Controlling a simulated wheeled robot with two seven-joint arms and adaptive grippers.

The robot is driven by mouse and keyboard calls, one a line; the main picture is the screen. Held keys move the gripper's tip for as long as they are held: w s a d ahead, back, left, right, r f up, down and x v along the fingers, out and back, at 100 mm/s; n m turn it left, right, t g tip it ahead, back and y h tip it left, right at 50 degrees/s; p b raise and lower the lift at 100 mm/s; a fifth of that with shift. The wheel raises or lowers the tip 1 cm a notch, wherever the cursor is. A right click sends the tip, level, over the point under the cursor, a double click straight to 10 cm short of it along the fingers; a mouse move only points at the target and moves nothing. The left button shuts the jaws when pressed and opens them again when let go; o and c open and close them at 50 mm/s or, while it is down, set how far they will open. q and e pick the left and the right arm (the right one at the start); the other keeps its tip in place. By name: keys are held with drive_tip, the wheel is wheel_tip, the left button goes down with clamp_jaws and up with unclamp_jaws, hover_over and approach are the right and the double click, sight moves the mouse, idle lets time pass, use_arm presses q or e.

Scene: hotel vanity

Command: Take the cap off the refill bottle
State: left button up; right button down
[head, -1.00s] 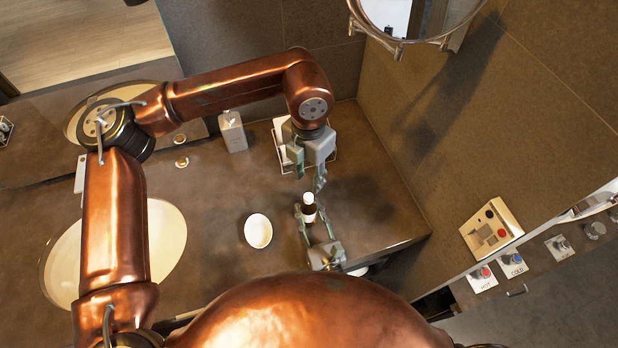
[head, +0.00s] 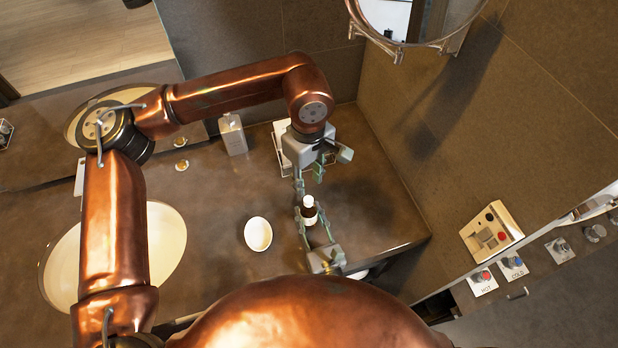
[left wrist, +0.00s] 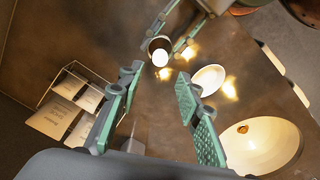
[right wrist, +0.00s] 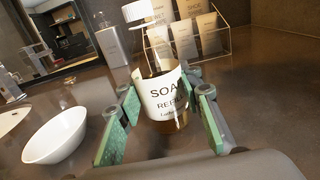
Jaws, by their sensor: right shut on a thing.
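The refill bottle (head: 309,213) is brown with a white label reading SOAP REFILL, and stands upright on the counter. Its white ribbed cap (right wrist: 137,11) is on its neck; the cap also shows from above in the left wrist view (left wrist: 160,58). My right gripper (head: 312,219) is shut on the bottle's body, one finger on each side of the label (right wrist: 165,97). My left gripper (head: 308,178) is open and empty, pointing down, above and a little behind the bottle. In the left wrist view its fingers (left wrist: 157,78) are apart, with the cap just beyond their tips.
A white bowl (head: 258,233) stands left of the bottle. A wire rack with packets (right wrist: 190,37) stands behind it, partly hidden by my left gripper in the head view. The right counter is clear.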

sight(309, 199)
use_arm(q)
drive_tip(key=shift+f, duration=4)
drive_tip(key=shift+c, duration=0.5)
clamp_jaws()
